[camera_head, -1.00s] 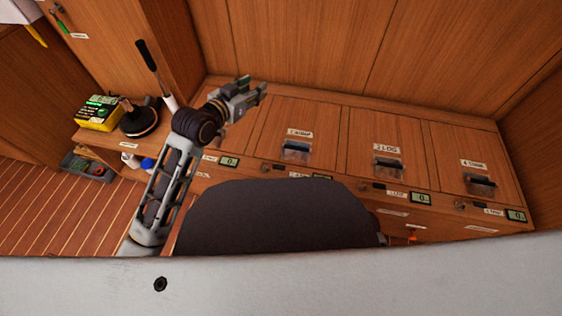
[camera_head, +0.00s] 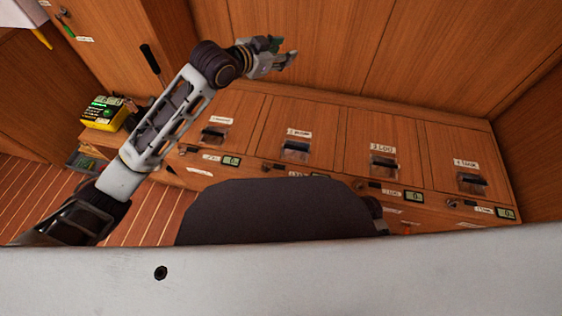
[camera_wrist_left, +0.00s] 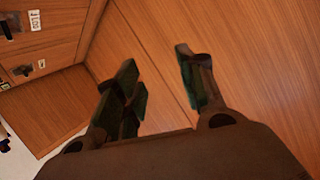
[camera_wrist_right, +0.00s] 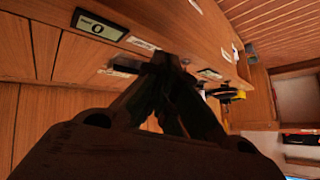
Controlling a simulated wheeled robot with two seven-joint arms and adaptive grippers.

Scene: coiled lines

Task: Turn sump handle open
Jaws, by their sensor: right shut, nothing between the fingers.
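The wooden front has a row of panels with dark recessed pulls; the second panel's pull (camera_head: 295,148) sits under a small label that I cannot read surely, so I cannot tell which handle is the sump one. Small dark latch-like fittings (camera_head: 376,185) lie below the panels. My left gripper (camera_head: 285,55) is raised above the panels' upper edge, empty. In the left wrist view its fingers (camera_wrist_left: 160,85) are apart, with bare wood beyond. My right gripper (camera_wrist_right: 168,70) is shut and empty in the right wrist view, close to the ledge with its labels. It is hidden in the head view.
A display reading 0 (camera_wrist_right: 97,29) is beside my right gripper. A yellow device (camera_head: 103,113) stands on the left counter near a black upright handle (camera_head: 150,60). Bare wooden wall (camera_head: 400,50) rises behind the panels. The plank floor at left is largely clear.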

